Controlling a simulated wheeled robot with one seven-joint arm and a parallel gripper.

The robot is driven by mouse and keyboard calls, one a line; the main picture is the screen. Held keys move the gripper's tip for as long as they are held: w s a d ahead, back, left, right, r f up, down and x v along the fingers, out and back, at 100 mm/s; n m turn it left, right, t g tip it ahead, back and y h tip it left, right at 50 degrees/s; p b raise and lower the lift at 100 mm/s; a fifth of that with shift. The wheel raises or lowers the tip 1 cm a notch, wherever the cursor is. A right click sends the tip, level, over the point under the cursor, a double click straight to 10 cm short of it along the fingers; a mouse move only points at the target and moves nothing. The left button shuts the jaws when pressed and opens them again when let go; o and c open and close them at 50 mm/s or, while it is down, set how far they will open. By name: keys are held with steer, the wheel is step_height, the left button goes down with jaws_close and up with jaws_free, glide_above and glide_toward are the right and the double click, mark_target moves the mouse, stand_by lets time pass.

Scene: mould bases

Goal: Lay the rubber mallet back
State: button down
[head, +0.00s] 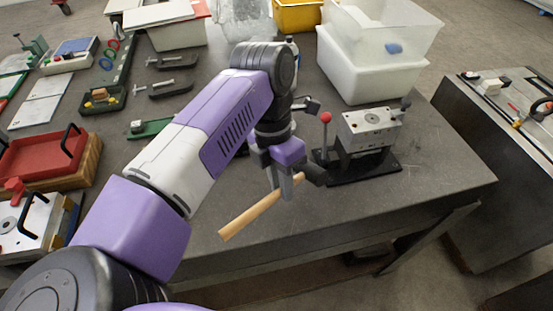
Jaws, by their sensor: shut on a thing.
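The rubber mallet (250,215) has a pale wooden handle and a dark head. My gripper (285,188) is shut on its handle near the head end. The handle slants down to the left above the front part of the grey table. The dark head is at the right, close to the black base of the metal fixture. The gripper partly covers the upper handle. I cannot tell whether the mallet touches the table.
A metal fixture with a red-knobbed lever (368,130) stands just right of my gripper. White bins (370,75) stand behind it. A red tray (45,160) and clamps (168,88) lie on the left. The table's front right area (420,190) is clear.

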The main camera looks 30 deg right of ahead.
steer(key=shift+s+d+m+t, duration=0.3)
steer(key=shift+d+m+t, duration=0.1)
steer(key=shift+t, duration=0.1)
steer(key=shift+w+a+t, duration=0.1)
steer(key=shift+w+t, duration=0.05)
steer(key=shift+t, duration=0.55)
steer(key=shift+f, duration=0.1)
steer(key=shift+f+b, duration=1.45)
steer(key=shift+f, duration=3.05)
steer(key=c, duration=1.2)
jaws_free()
steer(key=shift+c, duration=0.2)
